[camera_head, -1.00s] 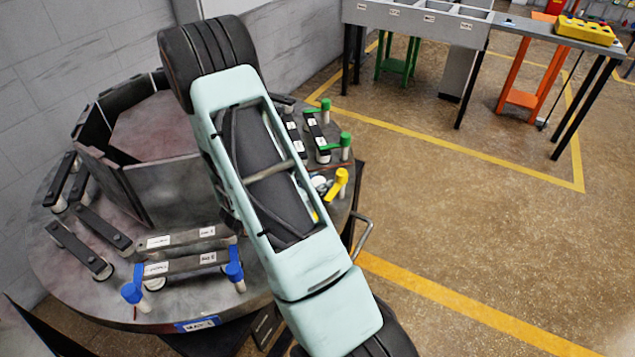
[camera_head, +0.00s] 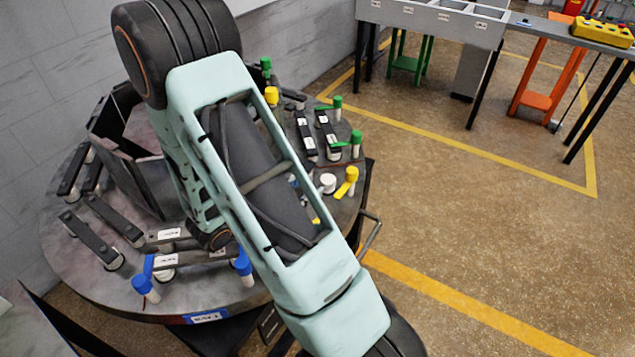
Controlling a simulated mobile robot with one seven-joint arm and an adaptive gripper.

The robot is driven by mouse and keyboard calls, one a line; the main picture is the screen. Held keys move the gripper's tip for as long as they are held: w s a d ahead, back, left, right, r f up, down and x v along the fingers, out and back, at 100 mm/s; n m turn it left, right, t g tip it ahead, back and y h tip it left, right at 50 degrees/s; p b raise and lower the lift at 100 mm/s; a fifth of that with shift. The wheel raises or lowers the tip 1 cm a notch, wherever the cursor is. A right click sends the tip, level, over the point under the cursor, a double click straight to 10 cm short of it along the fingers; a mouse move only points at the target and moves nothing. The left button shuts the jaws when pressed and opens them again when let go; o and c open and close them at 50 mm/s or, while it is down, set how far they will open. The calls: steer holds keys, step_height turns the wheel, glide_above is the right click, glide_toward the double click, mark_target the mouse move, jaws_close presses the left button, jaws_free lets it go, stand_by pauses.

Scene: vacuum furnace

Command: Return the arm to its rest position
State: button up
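My arm (camera_head: 335,310) crosses the middle of the head view, rising from the bottom edge toward the upper left. Its pale green link with a dark recess passes over the round table, and a large dark joint (camera_head: 180,50) is at its upper end. A small dark round part of my arm shows below the link, near the blue-ended parts. My gripper cannot be made out in this view, so whether it holds anything is hidden.
Under my arm is a round grey table (camera_head: 75,245) with a dark hexagonal chamber (camera_head: 105,130), dark bars (camera_head: 90,240), and blue (camera_head: 145,285), green (camera_head: 356,140) and yellow (camera_head: 350,178) capped posts. A workbench (camera_head: 430,22) stands at the back. Open floor (camera_head: 470,225) lies right.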

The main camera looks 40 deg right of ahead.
steer(key=shift+v, duration=1.1)
